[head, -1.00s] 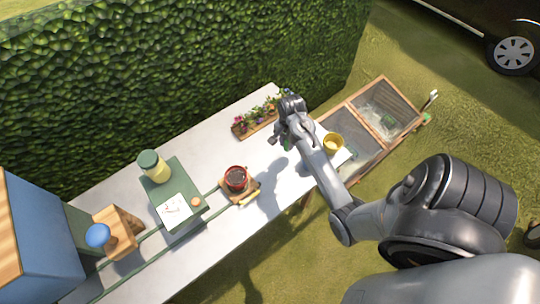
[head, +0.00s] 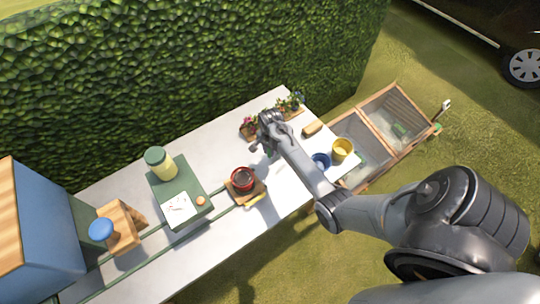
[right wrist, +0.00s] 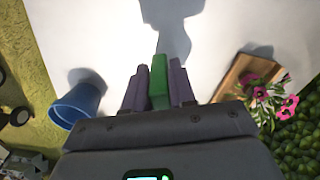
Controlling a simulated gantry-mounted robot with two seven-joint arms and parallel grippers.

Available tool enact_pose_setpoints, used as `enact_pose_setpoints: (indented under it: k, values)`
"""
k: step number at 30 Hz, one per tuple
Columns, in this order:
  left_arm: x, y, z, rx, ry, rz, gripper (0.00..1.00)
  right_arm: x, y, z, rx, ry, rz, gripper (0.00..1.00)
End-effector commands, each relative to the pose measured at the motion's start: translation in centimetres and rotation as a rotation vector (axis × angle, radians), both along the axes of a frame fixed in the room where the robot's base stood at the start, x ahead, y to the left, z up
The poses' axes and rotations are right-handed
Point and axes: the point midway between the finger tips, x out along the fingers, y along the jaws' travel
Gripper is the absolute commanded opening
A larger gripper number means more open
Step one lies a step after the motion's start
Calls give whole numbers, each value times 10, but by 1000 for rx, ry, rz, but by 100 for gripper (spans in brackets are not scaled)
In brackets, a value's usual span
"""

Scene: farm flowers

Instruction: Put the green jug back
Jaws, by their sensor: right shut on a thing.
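Pale tabletop and a dark shadow lie beyond the fingers. My left gripper is not in view.
A wooden planter with flowers (right wrist: 232,76) stands near the hedge. A blue cup (head: 320,161) and a yellow pot (head: 342,149) are at the table's right end. A red pot (head: 243,180) and a green board (head: 188,174) with a yellow jar (head: 160,163) stand left.

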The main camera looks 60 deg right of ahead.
Motion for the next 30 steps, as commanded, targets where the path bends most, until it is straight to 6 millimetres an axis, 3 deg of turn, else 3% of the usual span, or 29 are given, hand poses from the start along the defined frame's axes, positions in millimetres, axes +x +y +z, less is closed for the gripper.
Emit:
enact_pose_setpoints:
  k: [12,26,27,30]
  values:
    - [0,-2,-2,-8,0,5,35,1,0,-37,0,0,0,0]
    - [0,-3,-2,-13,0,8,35,1,0,-43,1,0,0,0]
    - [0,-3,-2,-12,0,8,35,1,0,-43,1,0,0,28]
    - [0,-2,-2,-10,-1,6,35,1,0,-43,0,0,0,43]
